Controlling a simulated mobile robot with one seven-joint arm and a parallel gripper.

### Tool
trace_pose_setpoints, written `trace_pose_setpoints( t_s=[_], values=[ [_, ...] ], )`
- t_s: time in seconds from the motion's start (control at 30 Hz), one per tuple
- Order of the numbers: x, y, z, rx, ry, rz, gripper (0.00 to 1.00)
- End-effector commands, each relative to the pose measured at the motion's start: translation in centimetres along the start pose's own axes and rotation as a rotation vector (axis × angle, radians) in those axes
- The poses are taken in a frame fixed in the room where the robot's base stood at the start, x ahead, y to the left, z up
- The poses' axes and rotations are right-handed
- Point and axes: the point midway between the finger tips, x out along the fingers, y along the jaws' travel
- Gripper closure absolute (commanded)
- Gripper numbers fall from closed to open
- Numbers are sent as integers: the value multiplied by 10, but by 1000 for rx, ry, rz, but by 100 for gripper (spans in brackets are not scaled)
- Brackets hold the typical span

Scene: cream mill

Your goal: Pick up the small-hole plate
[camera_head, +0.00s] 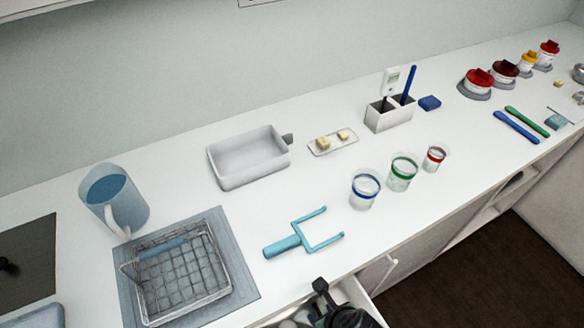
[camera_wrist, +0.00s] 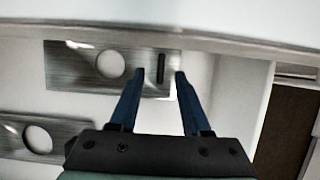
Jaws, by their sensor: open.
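Two flat metal plates with round holes lie in a white drawer in the wrist view. The other plate (camera_wrist: 75,127) is at the lower left, partly cut off by the frame edge and my gripper. The holes look close in size, so I cannot tell which is the small-hole plate. My gripper (camera_wrist: 160,74) is open and empty, its blue fingertips either side of the upper plate's slot. I cannot tell their height above it.
The open drawer (camera_head: 362,296) sits under the counter front, and the counter edge overhangs it. On the counter are a blue fork-like tool (camera_head: 284,246), a wire basket (camera_head: 182,272), a jug (camera_head: 120,197), a white tray (camera_head: 240,179) and three cups (camera_head: 403,176).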

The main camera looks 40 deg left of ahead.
Motion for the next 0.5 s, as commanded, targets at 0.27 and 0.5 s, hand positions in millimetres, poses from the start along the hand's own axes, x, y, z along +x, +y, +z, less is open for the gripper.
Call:
trace_pose_setpoints(
  t_s=[0.27,0.5],
  values=[
    [30,-1,-3,0,0,-1,52],
    [31,0,-3,0,0,-1,52]
  ],
)
